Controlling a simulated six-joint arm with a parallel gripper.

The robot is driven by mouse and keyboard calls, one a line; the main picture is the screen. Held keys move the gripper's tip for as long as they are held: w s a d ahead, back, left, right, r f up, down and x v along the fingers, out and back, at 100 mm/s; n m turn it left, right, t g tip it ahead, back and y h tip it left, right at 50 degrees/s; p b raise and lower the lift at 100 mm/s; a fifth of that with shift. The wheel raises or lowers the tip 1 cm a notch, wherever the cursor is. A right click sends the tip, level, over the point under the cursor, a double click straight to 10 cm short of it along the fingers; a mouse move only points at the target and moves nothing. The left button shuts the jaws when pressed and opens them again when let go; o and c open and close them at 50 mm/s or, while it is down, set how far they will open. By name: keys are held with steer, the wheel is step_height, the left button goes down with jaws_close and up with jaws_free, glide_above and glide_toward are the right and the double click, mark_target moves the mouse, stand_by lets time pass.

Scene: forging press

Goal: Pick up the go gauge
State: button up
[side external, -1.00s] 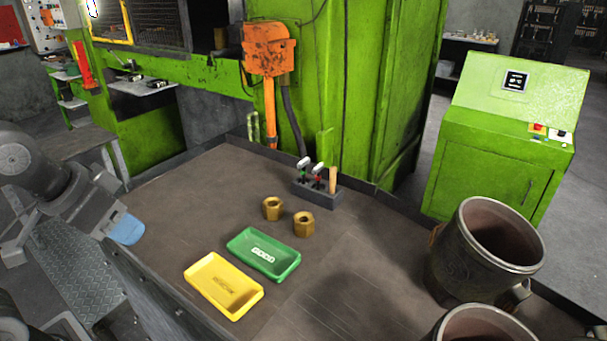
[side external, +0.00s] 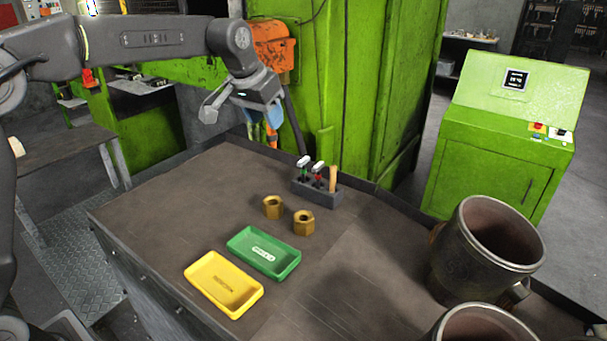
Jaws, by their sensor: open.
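A dark rack (side external: 316,192) stands near the back edge of the brown table. Two gauges with pale heads stand upright in it. The one with a green mark (side external: 304,170) is on the left, and looks like the go gauge. The one with a red mark (side external: 318,176) is beside it. A wooden-coloured handle (side external: 333,178) stands at the rack's right end. My gripper (side external: 240,118) is open and empty in the air, to the left of the rack and above it, apart from the gauges.
Two brass hex nuts (side external: 272,207) stand in front of the rack. A green tray (side external: 264,252) and a yellow tray (side external: 223,285) lie nearer the front. Two large mugs (side external: 485,250) stand at the right. The green press and an orange box (side external: 273,50) rise behind the table.

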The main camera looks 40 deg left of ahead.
glide_toward(302, 161)
steer(key=v, duration=0.3)
steer(key=x, duration=1.4)
steer(key=shift+f, duration=0.1)
jaws_close()
